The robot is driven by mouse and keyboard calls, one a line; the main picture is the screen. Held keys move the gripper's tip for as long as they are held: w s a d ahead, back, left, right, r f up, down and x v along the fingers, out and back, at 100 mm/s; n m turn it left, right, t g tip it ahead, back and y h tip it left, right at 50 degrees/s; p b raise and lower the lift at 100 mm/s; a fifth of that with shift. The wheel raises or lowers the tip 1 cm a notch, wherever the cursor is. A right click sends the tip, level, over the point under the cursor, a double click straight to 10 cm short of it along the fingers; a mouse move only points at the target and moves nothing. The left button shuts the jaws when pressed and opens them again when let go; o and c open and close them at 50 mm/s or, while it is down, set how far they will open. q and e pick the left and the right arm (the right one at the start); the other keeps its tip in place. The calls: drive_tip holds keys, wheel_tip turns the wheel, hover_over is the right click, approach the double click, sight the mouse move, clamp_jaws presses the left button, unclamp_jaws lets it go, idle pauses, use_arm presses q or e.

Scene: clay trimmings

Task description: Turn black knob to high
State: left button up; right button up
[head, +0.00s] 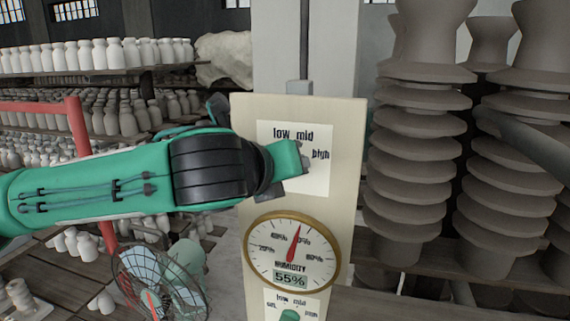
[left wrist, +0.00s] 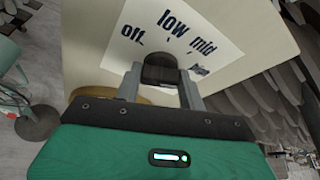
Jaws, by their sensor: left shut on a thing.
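The black knob (left wrist: 160,70) sits on a white dial plate (left wrist: 212,58) marked off, low, mid and high. In the left wrist view my left gripper (left wrist: 160,84) has its two fingers on either side of the knob, shut on it. In the head view my left gripper (head: 303,162) is at the dial plate (head: 318,183), and the green wrist hides the knob and the off mark. The words low, mid and high stay readable there. Which mark the knob points to cannot be told. My right gripper is not in view.
The pale panel (head: 350,200) also carries a round humidity gauge (head: 262,262) reading 55% and a lower dial with a green knob (head: 290,316). A fan (head: 160,285) stands lower left. Stacked grey clay insulators (head: 410,170) stand close at right.

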use_arm(q)
drive_tip(key=shift+f, duration=0.15)
idle(0.3)
drive_tip(key=o, duration=1)
drive_tip(key=b+v, duration=0.6)
drive_tip(key=v, duration=0.8)
drive_tip(key=shift+w+d, duration=0.1)
